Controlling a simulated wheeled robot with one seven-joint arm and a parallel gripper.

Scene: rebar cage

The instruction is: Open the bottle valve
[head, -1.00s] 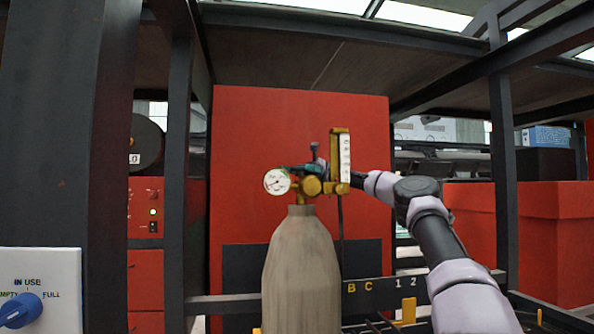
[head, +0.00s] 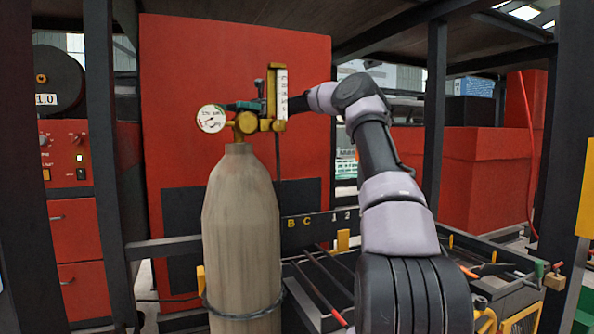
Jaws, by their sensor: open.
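A tan gas bottle (head: 240,230) stands upright in the head view, a strap around its lower part. A brass valve body (head: 246,122) sits on its neck. A round white pressure gauge (head: 211,119) is on its left and a yellow flow meter (head: 272,95) on its right. The green bottle valve (head: 243,106) shows just above the brass body. My gripper (head: 266,103) is at the valve, reaching in from the right behind the flow meter. Its jaws are open but mostly hidden. I cannot tell whether they touch the valve.
A large red cabinet (head: 190,60) stands behind the bottle. Dark frame posts (head: 436,125) rise on both sides. A rack with rods (head: 320,275) lies low at the right. A red drawer unit (head: 75,230) is at the left.

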